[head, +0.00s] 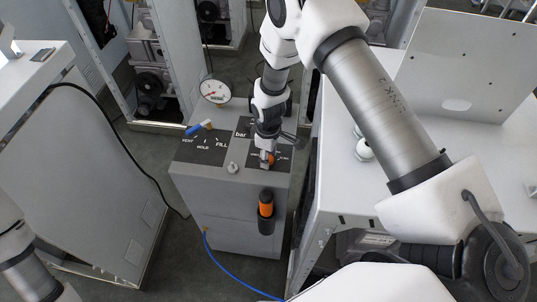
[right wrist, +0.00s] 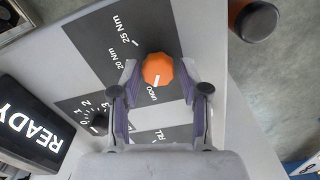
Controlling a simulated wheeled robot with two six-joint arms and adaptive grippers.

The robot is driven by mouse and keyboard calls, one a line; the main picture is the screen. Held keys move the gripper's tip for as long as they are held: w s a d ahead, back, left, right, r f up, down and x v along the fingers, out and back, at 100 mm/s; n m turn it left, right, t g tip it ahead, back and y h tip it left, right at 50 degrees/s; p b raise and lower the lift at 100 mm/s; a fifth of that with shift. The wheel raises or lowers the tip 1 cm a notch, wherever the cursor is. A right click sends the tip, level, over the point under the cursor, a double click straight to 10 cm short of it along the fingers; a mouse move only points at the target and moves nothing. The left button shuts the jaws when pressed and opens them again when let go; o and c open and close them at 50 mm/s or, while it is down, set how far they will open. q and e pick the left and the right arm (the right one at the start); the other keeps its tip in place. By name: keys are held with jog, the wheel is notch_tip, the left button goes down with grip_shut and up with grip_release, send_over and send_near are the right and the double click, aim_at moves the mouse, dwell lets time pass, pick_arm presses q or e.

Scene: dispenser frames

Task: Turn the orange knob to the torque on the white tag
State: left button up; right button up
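The orange knob (right wrist: 157,68) sits on a dark panel marked 20 Nm, 25 Nm and UNDO. Its white pointer line faces the UNDO mark. In the head view the knob (head: 268,158) is partly covered by my right gripper. My right gripper (right wrist: 159,70) is open, with one fingertip on each side of the knob and a small gap showing on both sides. My left gripper is out of view; only part of that arm shows at lower left. I cannot make out a white tag with a torque on it in either view.
A READY sign (right wrist: 33,122) stands nearby. A white cabinet is close on the right.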

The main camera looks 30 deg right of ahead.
grip_shut()
jog(key=shift+f, duration=0.1)
jog(key=shift+s+f+m, duration=0.1)
jog(key=shift+m, duration=0.3)
jog(key=shift+m+b, duration=0.45)
jog(key=shift+m, duration=0.75)
jog(key=shift+m+b, duration=0.3)
jog(key=shift+m, duration=2)
